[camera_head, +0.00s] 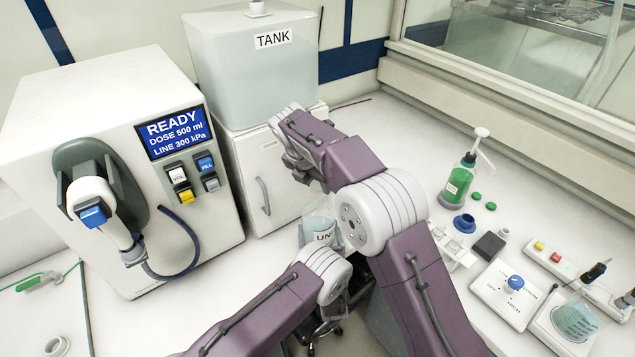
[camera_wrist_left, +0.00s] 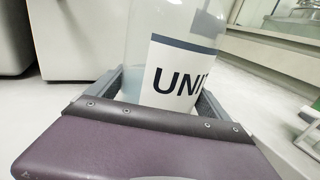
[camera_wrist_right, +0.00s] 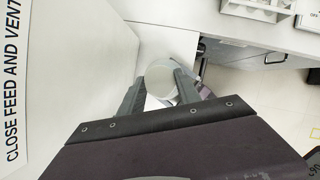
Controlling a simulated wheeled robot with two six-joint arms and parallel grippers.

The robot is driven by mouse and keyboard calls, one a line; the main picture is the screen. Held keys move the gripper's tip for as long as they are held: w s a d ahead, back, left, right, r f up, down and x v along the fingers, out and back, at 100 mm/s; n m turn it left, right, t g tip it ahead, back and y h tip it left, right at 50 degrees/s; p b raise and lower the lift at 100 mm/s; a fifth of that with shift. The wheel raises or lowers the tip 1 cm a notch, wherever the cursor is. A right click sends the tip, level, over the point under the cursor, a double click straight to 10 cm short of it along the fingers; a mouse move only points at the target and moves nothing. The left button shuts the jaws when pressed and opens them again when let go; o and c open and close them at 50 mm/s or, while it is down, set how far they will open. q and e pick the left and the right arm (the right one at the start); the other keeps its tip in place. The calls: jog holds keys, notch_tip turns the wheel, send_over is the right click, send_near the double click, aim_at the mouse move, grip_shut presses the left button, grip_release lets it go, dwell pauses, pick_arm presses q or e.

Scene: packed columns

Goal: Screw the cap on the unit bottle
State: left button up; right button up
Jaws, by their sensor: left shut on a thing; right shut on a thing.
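The unit bottle (camera_head: 319,224) is clear with a white label reading UNI. In the left wrist view the bottle (camera_wrist_left: 178,72) stands between the jaws of my left gripper (camera_wrist_left: 163,100), which is shut on it. Its top is outside that view and hidden behind my right arm in the head view. My right gripper (camera_wrist_right: 160,90) is shut on a pale round thing, seen from above, which looks like the cap (camera_wrist_right: 160,78). In the head view my right gripper (camera_head: 300,170) is above the bottle; its fingertips are hidden. I cannot tell whether cap and bottle touch.
The TANK (camera_head: 255,70) stands on a white cabinet (camera_head: 262,180) close behind my right gripper. A dosing machine (camera_head: 120,150) with a READY screen is at left. A green pump bottle (camera_head: 458,185), green caps and control boxes (camera_head: 505,295) occupy the right counter.

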pick_arm(q)
jog(key=shift+f, duration=0.1)
pick_arm(e)
jog(key=shift+f, duration=0.85)
jog(key=shift+f, duration=0.55)
pick_arm(q)
grip_shut()
pick_arm(e)
jog(key=shift+w+a+m, duration=0.1)
jog(key=shift+m, duration=0.6)
jog(key=shift+m+g+h, duration=0.5)
jog(key=shift+m, duration=0.4)
jog(key=o, duration=1.3)
